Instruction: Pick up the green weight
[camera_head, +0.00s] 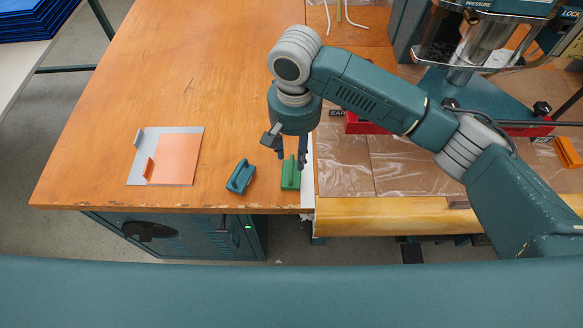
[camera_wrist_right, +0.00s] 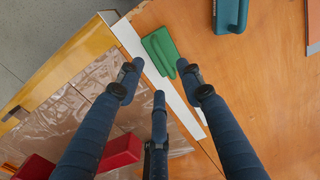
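The green weight (camera_head: 290,180), a small block with a raised handle, sits on the wooden table near its front edge. It also shows in the right wrist view (camera_wrist_right: 159,48), just beyond the fingertips. My right gripper (camera_head: 291,152) points down over it in the head view, and the fingertips look close to the handle. In the right wrist view the fingers of this gripper (camera_wrist_right: 160,84) are spread apart with nothing between them. The exact height above the weight is hard to tell. My left gripper is not in view.
A similar teal weight (camera_head: 240,177) stands just left of the green one. A grey plate with an orange sheet (camera_head: 178,158) lies further left. A teal machine (camera_head: 480,100) and plastic-covered surface (camera_head: 345,165) are at right. The table's middle left is clear.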

